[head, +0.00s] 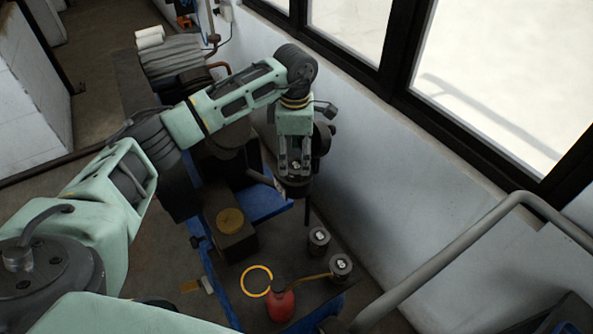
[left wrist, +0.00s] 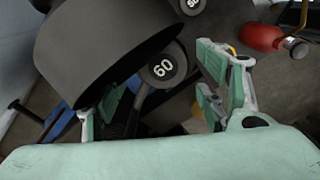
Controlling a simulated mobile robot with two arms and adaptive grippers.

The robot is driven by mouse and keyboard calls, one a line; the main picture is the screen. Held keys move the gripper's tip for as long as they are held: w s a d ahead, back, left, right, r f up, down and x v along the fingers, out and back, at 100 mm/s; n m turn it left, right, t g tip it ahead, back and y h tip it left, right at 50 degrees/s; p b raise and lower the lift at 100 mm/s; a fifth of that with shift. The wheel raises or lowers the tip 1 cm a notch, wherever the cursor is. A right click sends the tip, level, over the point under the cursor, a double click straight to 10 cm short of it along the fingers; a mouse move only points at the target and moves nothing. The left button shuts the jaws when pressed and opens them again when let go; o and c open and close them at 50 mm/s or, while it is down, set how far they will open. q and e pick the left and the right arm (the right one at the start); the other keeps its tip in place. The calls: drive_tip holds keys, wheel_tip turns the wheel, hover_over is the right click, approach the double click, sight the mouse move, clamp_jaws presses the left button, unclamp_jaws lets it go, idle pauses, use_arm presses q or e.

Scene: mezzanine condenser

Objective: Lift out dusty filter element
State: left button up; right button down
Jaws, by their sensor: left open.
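A dark box (head: 235,238) with a round tan top (head: 230,220) stands below and left of my left gripper (head: 293,182) in the head view. The tan disc may be the dusty filter element; I cannot tell for sure. My left gripper hangs at the end of the arm near the white wall, apart from the box. In the left wrist view its fingers (left wrist: 155,98) are spread with nothing held between them. A large dark cylinder (left wrist: 105,40) fills the upper left there and hides part of the scene. My right gripper is not in view.
A yellow ring (head: 257,281) and a red oil can (head: 281,305) lie near the front. Two dark weights (head: 319,240) (head: 341,267) stand by the wall; one shows 60 in the wrist view (left wrist: 163,68). A grey handrail (head: 440,255) crosses at right.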

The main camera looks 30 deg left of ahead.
sight(297, 164)
use_arm(q)
drive_tip(key=f, duration=0.1)
drive_tip(key=f+p, duration=0.1)
drive_tip(key=shift+d+f, duration=0.25)
drive_tip(key=shift+f, duration=0.65)
drive_tip(key=c, duration=1.2)
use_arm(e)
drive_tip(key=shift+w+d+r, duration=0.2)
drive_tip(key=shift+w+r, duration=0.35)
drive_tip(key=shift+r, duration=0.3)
